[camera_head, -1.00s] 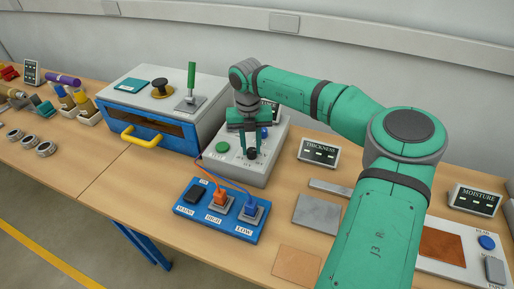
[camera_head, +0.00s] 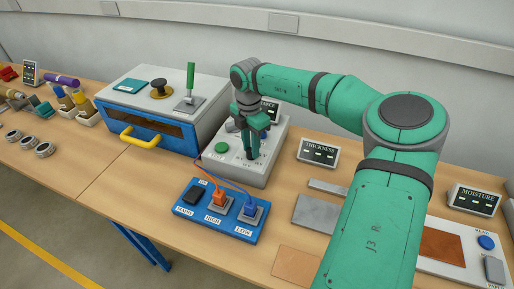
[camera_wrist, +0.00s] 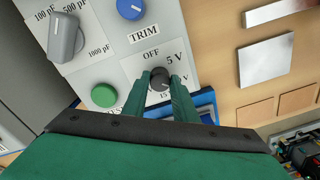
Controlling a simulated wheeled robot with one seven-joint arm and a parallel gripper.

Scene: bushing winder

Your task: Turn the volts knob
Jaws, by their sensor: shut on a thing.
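The volts knob (camera_wrist: 160,78) is a dark round knob on the grey panel, with OFF, 5 V and 15 markings around it in the wrist view. My gripper (camera_wrist: 161,82) is shut on the knob, one green finger on each side of it. In the head view my gripper (camera_head: 250,150) points down at the front right part of the grey instrument box (camera_head: 232,172), and it hides the knob there.
On the same box are a green button (camera_wrist: 104,95), a blue TRIM knob (camera_wrist: 130,8) and a grey capacitance knob (camera_wrist: 65,38). A blue board (camera_head: 190,228) with orange and blue plugs stands in front. A THICKNESS display (camera_head: 318,152) stands to the right.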

